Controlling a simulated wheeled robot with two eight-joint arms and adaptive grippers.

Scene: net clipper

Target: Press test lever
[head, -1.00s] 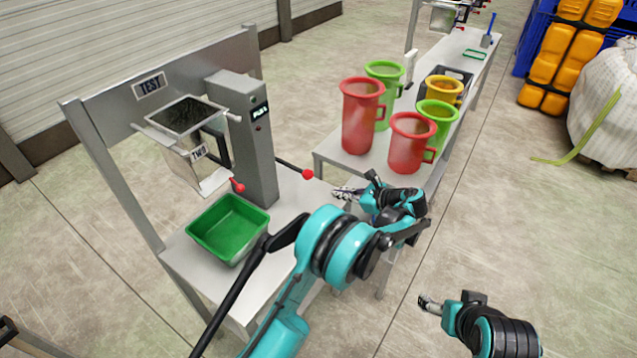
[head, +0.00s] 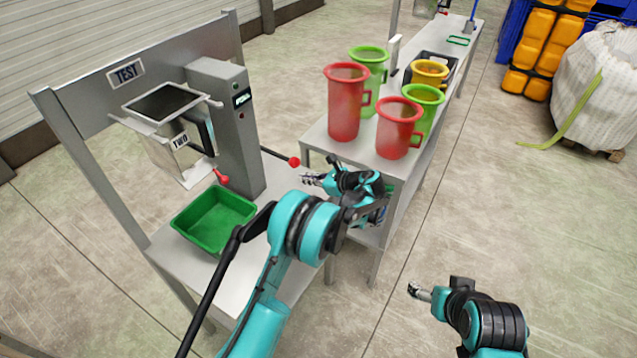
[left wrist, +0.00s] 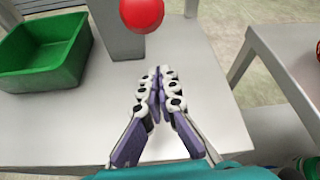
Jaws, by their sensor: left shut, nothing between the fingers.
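A lever with a red ball knob (head: 294,161) on a dark rod sticks out of the column's right side. A second, shorter red-tipped lever (head: 222,178) sits near the hopper marked "TWO" (head: 180,150). My left gripper (head: 306,179) is shut and empty, just below and right of the long lever's knob. In the left wrist view the red knob (left wrist: 141,13) is ahead of the closed fingers (left wrist: 160,72), apart from them. My right gripper (head: 414,289) hangs over open floor.
A green bin (head: 213,218) stands on the station's table, below the hopper. A second table to the right carries red jugs (head: 347,105), green jugs (head: 368,60) and a yellow jug (head: 429,72). A gap separates the tables.

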